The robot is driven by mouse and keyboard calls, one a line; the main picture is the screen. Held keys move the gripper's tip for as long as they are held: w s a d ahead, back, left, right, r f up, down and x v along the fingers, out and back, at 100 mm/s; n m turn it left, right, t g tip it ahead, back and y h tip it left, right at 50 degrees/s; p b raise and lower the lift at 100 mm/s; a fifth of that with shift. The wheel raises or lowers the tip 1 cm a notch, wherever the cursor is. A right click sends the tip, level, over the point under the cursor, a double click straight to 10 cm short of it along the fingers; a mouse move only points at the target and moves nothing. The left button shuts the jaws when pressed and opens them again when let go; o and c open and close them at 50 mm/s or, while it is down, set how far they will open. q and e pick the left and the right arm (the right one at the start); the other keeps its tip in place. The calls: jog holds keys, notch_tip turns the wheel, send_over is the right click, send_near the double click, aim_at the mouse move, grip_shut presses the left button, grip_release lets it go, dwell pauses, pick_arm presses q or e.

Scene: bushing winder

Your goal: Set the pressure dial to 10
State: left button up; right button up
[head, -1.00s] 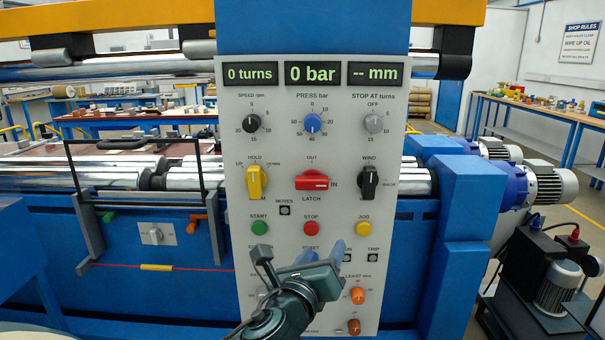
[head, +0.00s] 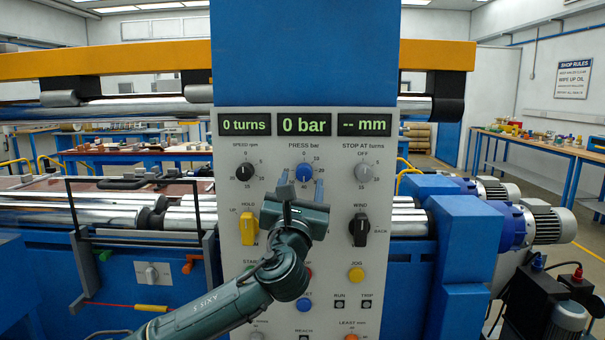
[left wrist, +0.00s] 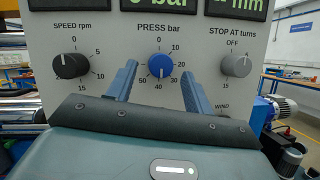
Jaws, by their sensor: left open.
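The blue pressure dial (head: 304,171) sits on the grey panel under the "0 bar" display (head: 304,124). It also shows in the left wrist view (left wrist: 160,64), where its white mark points down, between 30 and 40. The 10 on its scale lies just right of the top 0. My left gripper (head: 301,180) is open. In the left wrist view its two blue fingers stand on either side of the dial; I cannot tell whether they touch it. The gripper body hides the panel below the dial. My right gripper is not in view.
The black speed dial (head: 244,171) is close on the left and the grey stop dial (head: 362,173) close on the right. Below are the yellow knob (head: 248,228) and black wind knob (head: 360,230). My left arm covers some buttons.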

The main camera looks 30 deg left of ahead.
aim_at(304, 173)
pick_arm(q)
jog(key=shift+x, duration=1.25)
jog(key=shift+c, duration=0.4)
jog(key=c, duration=0.9)
